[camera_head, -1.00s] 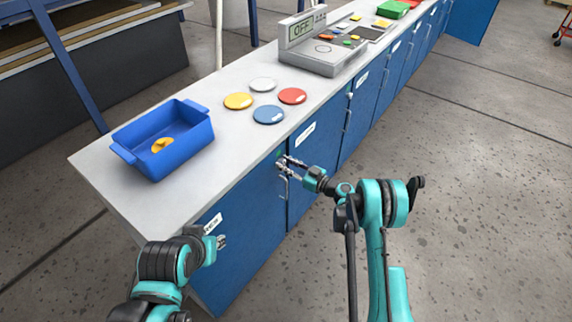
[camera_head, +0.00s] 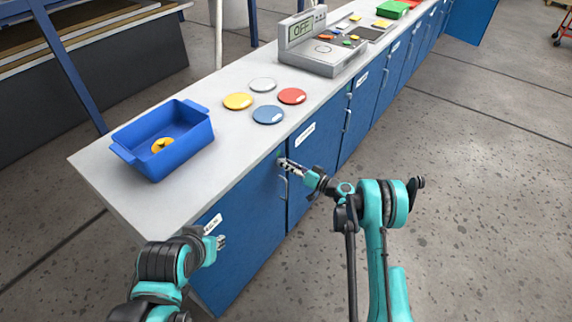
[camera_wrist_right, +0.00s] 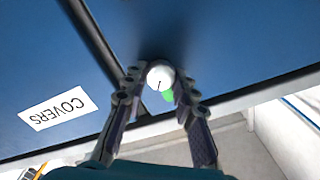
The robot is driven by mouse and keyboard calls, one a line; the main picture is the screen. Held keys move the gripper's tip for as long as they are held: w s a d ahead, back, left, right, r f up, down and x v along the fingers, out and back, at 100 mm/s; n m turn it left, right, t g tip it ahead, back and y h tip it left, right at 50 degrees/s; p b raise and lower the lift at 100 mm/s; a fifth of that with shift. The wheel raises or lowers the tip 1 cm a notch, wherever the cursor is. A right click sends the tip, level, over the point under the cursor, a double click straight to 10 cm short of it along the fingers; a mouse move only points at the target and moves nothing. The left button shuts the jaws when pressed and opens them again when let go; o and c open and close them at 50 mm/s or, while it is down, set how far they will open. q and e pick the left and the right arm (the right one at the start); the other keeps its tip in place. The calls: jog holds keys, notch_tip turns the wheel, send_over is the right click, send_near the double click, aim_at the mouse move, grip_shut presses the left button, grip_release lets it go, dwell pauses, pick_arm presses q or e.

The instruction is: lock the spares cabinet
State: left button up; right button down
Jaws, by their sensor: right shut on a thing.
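The cabinet door with the lock is the near blue door (camera_head: 250,232) under the counter. Its label (camera_head: 213,224) is too small to read. The right wrist view shows a round pale lock knob (camera_wrist_right: 160,75) with a dark line on its face and a green mark (camera_wrist_right: 168,95) beside it. My right gripper (camera_head: 284,163) is at the upper corner of this door, by the handle. In the wrist view its fingers (camera_wrist_right: 160,84) are shut on the knob from both sides. My left gripper (camera_head: 221,242) is low near the door's label; its fingers are too small to judge.
The neighbouring door carries a COVERS label (camera_wrist_right: 58,108). On the counter (camera_head: 225,100) stand a blue bin (camera_head: 180,160) with a yellow piece, several coloured discs (camera_head: 268,114) and a grey device reading OFF (camera_head: 318,60).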

jog(key=m, duration=0.5)
jog(key=shift+f+m, duration=0.1)
jog(key=shift+m, duration=0.2)
jog(key=m, duration=0.5)
jog(key=shift+m, duration=0.3)
jog(key=c, duration=1.2)
grip_release()
jog(key=shift+f, duration=0.1)
jog(key=v, duration=1.2)
jog(key=shift+d, duration=0.1)
